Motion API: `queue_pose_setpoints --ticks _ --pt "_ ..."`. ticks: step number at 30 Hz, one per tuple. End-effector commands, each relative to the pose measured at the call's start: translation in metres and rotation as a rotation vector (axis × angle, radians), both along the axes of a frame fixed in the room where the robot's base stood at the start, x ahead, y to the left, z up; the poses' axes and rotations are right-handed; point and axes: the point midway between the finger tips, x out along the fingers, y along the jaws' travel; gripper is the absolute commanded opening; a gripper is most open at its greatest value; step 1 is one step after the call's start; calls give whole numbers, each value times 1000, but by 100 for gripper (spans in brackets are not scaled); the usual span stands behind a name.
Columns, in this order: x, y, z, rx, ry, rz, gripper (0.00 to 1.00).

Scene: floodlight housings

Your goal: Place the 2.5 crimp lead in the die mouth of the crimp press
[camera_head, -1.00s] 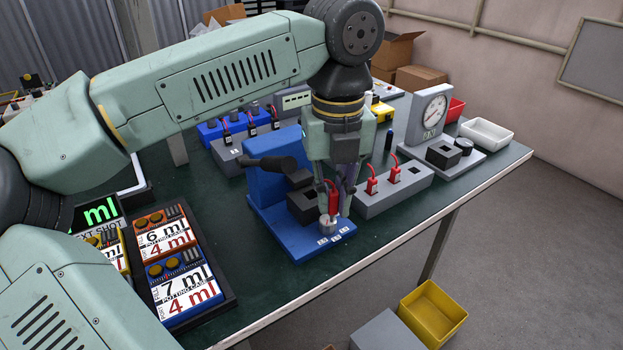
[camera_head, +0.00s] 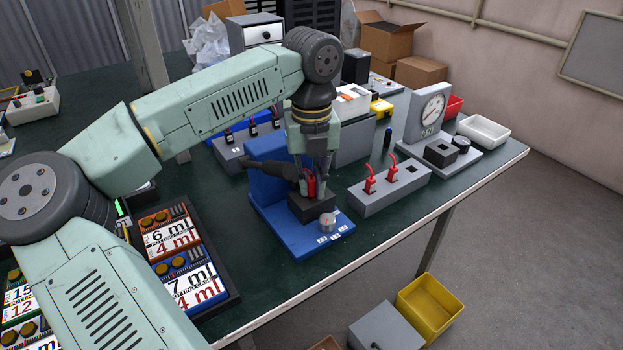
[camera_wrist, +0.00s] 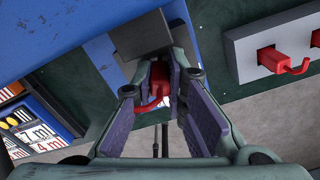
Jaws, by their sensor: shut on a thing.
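The crimp press (camera_head: 268,190) is blue, with a dark lever and a dark die block (camera_head: 318,208) on its base. My gripper (camera_head: 311,184) points down just above the die block and is shut on a red crimp lead (camera_head: 311,187). In the wrist view the red lead (camera_wrist: 158,78) sits between the fingers, its far end close against the dark block (camera_wrist: 145,35). The die mouth is hidden, so I cannot tell whether the lead's tip is inside it. A small silver dial (camera_head: 326,224) and white labels are at the base's front.
A grey holder (camera_head: 375,200) with two red leads and an empty slot stands right of the press. A gauge unit (camera_head: 430,115) and a white tray (camera_head: 486,132) are further right. Labelled potting cases (camera_head: 190,285) lie left. The table's front edge is near.

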Motion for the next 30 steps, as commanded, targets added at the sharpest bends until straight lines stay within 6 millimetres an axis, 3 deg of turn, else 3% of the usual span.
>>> queue_pose_setpoints --ticks 17,18,27,30 --pt "-1 0 -15 2 6 0 0" --pt "-1 0 -16 2 7 -1 13" --pt "-3 -1 -18 0 11 -4 33" --pt "-3 -1 -18 0 11 -5 33"
